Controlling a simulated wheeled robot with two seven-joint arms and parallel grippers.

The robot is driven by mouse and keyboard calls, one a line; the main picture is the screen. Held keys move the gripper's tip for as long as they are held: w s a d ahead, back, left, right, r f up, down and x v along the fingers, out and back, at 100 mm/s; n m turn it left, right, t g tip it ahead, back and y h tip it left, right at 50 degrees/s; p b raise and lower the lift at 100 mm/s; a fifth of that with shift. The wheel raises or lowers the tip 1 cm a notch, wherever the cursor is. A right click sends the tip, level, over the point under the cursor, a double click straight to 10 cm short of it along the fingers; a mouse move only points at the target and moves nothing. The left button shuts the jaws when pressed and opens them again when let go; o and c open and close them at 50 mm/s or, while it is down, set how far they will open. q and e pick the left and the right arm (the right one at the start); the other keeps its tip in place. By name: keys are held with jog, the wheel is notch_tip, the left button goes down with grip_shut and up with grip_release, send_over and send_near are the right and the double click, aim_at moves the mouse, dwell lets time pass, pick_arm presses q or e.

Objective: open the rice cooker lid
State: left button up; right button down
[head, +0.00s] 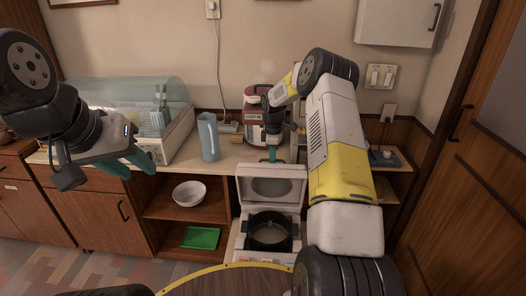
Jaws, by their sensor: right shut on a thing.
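The white rice cooker (239,241) stands low at the center, below the counter. Its lid (243,190) stands upright at the back, and the dark inner pot (270,232) is exposed. My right gripper (272,156) points down at the top edge of the lid and is shut on it; the exact contact is small and partly hidden by the wrist. My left gripper (129,164) is open and empty, in front of the dish dryer and away from the cooker.
A dish dryer (177,137) with a clear cover, a light blue pitcher (209,137) and a red-and-white appliance (253,118) stand on the counter. A white bowl (189,193) and green tray (200,238) sit on shelves left of the cooker. A round table edge (220,272) lies in front.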

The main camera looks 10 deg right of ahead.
jog(key=c, duration=1.5)
grip_release()
jog(key=shift+s+f, duration=0.1)
jog(key=shift+f, duration=0.15)
jog(key=shift+r, duration=0.1)
jog(key=shift+r, duration=0.1)
jog(key=shift+r, duration=0.3)
jog(key=r, duration=0.7)
jog(key=shift+s, duration=0.2)
